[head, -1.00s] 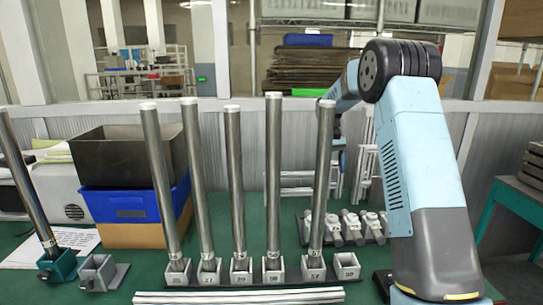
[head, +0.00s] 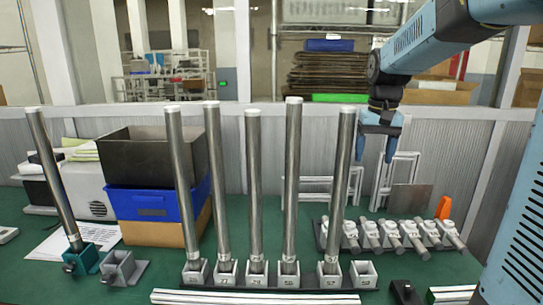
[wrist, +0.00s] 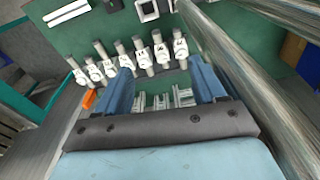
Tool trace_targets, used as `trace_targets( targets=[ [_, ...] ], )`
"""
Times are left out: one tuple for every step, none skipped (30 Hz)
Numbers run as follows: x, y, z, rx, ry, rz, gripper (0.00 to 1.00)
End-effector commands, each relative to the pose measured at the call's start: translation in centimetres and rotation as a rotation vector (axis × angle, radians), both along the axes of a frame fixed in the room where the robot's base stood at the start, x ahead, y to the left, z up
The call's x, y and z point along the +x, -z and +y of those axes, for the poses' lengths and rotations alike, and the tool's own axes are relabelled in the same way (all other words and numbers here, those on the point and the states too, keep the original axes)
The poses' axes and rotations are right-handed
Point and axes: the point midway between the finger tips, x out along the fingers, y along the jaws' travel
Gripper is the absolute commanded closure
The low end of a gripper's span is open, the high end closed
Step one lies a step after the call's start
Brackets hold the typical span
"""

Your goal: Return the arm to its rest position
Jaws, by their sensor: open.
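My gripper (head: 375,146) hangs in the upper right of the head view, fingers pointing down, above the back right of the green table. Its two blue fingers are apart with nothing between them. It also shows in the wrist view (wrist: 165,85), where white frames on the table are seen beyond the gap. My blue arm comes in from the upper right of the head view. The gripper is to the right of the rightmost tall metal tube (head: 340,190) and touches nothing visible.
Several tall tubes stand in numbered holders; the rightmost holder (head: 363,274) is empty. A tilted tube (head: 53,180) stands in a teal holder (head: 82,258) at left. White clamps (head: 390,234) lie in a row at right. A blue crate (head: 150,202) and dark bin (head: 140,158) are stacked at back left.

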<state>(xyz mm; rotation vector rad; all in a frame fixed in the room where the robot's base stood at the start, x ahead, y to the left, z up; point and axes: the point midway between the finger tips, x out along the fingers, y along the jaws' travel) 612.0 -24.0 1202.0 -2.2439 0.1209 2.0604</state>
Motion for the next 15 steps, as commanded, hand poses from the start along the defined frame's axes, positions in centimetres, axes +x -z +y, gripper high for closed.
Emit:
trace_targets(
  targets=[
    [-1.2, -0.3, 0.1, -0.001, 0.004, -0.017, 0.31],
    [-1.7, -0.5, 0.2, -0.001, 0.006, -0.028, 0.31],
    [-2.5, -0.6, 0.3, -0.001, 0.009, -0.041, 0.31],
    [-3.2, -0.7, 0.4, -0.001, 0.011, -0.051, 0.31],
    [-3.8, -0.8, 0.5, -0.002, 0.014, -0.061, 0.31],
    [-4.7, -1.0, 0.6, -0.002, 0.016, -0.077, 0.31],
    [-5.4, -1.0, 0.7, -0.002, 0.017, -0.089, 0.31],
    [-6.2, -1.1, 0.8, -0.004, 0.018, -0.101, 0.31],
    [-7.2, -1.2, 0.9, -0.004, 0.020, -0.118, 0.31],
    [-7.9, -1.1, 0.9, -0.004, 0.021, -0.130, 0.31],
    [-8.7, -1.2, 1.0, -0.005, 0.021, -0.144, 0.31],
    [-9.7, -1.1, 1.1, -0.006, 0.021, -0.161, 0.31],
    [-10.5, -1.1, 1.2, -0.007, 0.020, -0.175, 0.31],
    [-11.2, -1.0, 1.3, -0.007, 0.020, -0.188, 0.31],
    [-12.2, -0.8, 1.4, -0.009, 0.016, -0.204, 0.31]
  ],
)
